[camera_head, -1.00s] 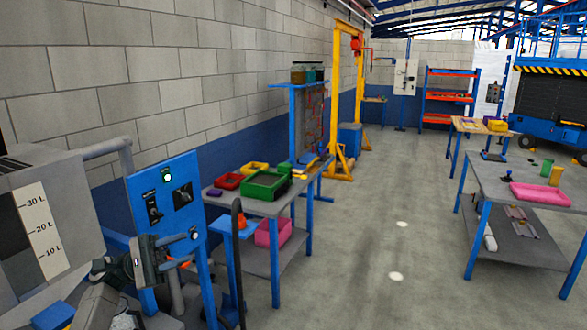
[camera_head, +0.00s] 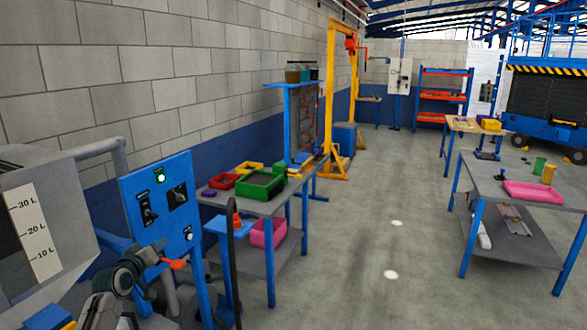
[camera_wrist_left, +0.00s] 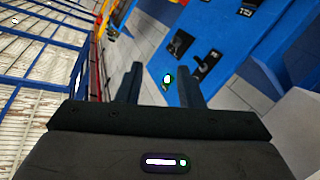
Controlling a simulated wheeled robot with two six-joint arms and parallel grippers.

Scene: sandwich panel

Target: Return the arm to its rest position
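My left arm comes in at the lower left of the head view. Its gripper (camera_head: 150,254) is in front of the lower part of the blue control panel (camera_head: 134,190). In the left wrist view the two dark fingers of my left gripper (camera_wrist_left: 162,82) stand apart with nothing between them. The panel (camera_wrist_left: 225,45) also shows there beyond the fingers, with dark switches and a lit lamp. My right gripper is in neither view.
A grey tank with a litre scale (camera_head: 36,232) stands left of the panel. An orange-red lever (camera_head: 174,264) is close to the gripper. A workbench (camera_head: 262,207) with coloured bins stands right of the panel. Open floor (camera_head: 370,260) lies between it and the right table (camera_head: 500,186).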

